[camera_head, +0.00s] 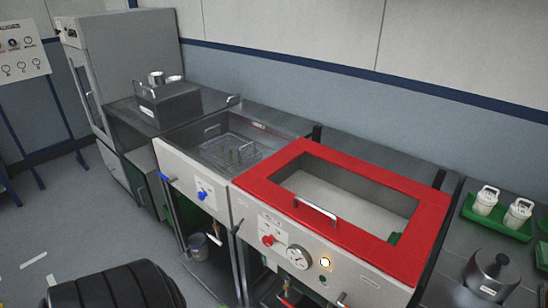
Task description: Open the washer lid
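The washer (268,232) is the right-hand unit of a light-grey double cabinet, with a red knob, a round gauge and a lit yellow button on its front panel. Its lid (270,192) is a red rectangular frame around a large window, through which a pale interior shows. The lid lies flat over the top, shut as far as I can see. A curved metal handle (315,209) sits at the lid's front edge, left of its middle.
An open sink (195,158) with a wire basket (232,148) adjoins the washer's left side. A dark box (168,104) stands farther left. Floor shows at the lower left.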

